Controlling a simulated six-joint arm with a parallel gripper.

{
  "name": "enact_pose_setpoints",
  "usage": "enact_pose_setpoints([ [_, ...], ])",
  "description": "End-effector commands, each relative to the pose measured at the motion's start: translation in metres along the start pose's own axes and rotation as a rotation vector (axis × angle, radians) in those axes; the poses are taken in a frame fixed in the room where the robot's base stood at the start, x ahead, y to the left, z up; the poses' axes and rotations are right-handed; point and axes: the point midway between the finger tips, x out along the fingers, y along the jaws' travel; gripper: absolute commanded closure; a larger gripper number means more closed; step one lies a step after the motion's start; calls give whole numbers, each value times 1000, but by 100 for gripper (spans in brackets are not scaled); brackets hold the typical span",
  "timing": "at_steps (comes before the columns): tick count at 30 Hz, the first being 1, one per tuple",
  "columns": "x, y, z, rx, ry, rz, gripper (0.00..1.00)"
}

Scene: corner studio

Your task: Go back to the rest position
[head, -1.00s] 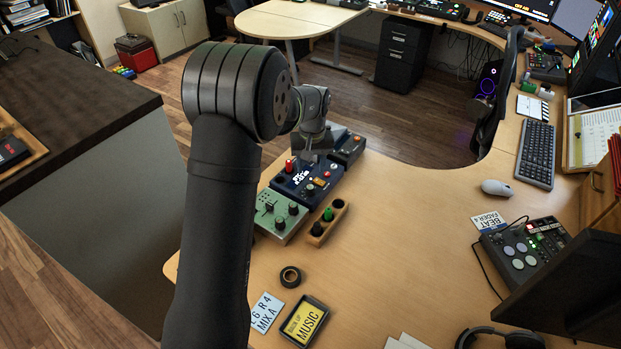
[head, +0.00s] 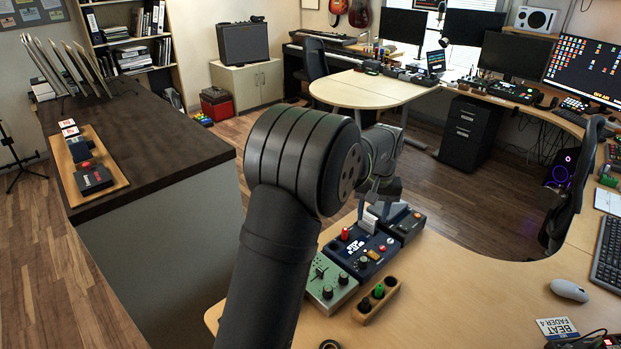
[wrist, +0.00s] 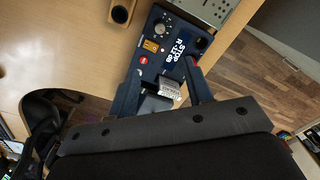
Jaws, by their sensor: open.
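My gripper (head: 378,204) is above the far end of the row of boxes on the desk. In the wrist view its two fingers (wrist: 164,84) are spread apart. A grey box with a white label (wrist: 168,91) shows beyond the gap between them; I see no contact with it. The blue pedal (wrist: 172,44) with "STOP" lettering lies beyond the fingertips, and it also shows in the head view (head: 362,252) with a red knob. My upper arm hides part of the desk.
A green box (head: 328,283) and a wooden holder with knobs (head: 376,301) stand beside the blue pedal. A dark box (head: 405,226) stands at the row's far end. A dark counter (head: 150,140) is at the left.

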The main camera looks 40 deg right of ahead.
Motion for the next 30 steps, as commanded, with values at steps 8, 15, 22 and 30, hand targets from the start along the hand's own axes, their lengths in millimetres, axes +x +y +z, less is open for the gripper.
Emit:
enact_pose_setpoints([
  [8, 41, 0, 1, 0, -5, -2, 54],
  [15, 90, 0, 1, 0, -5, -2, 54],
  [22, 134, 0, 1, 0, -5, -2, 54],
  [30, 167, 0, 1, 0, -4, -1, 54],
])
